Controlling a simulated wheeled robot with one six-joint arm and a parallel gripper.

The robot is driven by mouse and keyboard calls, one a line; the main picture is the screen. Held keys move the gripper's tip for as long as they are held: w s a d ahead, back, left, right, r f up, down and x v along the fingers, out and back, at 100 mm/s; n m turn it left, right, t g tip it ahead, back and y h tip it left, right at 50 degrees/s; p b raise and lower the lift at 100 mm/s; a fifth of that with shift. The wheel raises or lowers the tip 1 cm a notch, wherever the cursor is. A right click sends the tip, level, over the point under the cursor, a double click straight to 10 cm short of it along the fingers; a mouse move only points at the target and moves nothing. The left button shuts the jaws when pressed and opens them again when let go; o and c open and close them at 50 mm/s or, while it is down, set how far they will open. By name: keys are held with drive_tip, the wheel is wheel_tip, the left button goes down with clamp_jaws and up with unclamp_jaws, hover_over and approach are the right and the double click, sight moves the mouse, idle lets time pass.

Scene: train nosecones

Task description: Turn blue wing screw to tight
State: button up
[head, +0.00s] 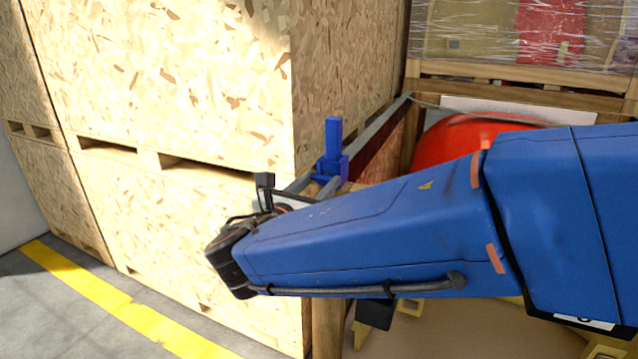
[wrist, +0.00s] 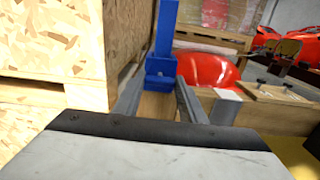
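The blue wing screw (head: 333,150) has an upright bar on a wider blue base and stands on a wooden beam beside the chipboard crate. It also shows straight ahead in the wrist view (wrist: 165,40), its top cut off by the frame edge. My gripper (wrist: 159,82) is open, with two grey fingers apart and no object gripped. The blue base appears between the fingertips in the wrist view; I cannot tell whether it is between them or just beyond. In the head view my gripper (head: 314,184) is partly hidden by my blue arm, its fingers pointing at the base.
Large chipboard crates (head: 180,80) stand close on the left. A red rounded nosecone (head: 462,138) lies behind on the right, inside wooden framing (head: 520,90). Wrapped goods (head: 530,35) stand at the back. A yellow line (head: 110,298) marks the open grey floor at lower left.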

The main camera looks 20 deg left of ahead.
drive_tip(key=c, duration=0.3)
drive_tip(key=shift+c, duration=0.2)
drive_tip(key=m, duration=0.3)
drive_tip(key=shift+m, duration=0.4)
drive_tip(key=m, duration=0.4)
drive_tip(key=shift+m, duration=0.3)
drive_tip(key=m, duration=0.9)
drive_tip(key=shift+f, duration=0.1)
drive_tip(key=o, duration=1.1)
drive_tip(key=shift+c, duration=0.2)
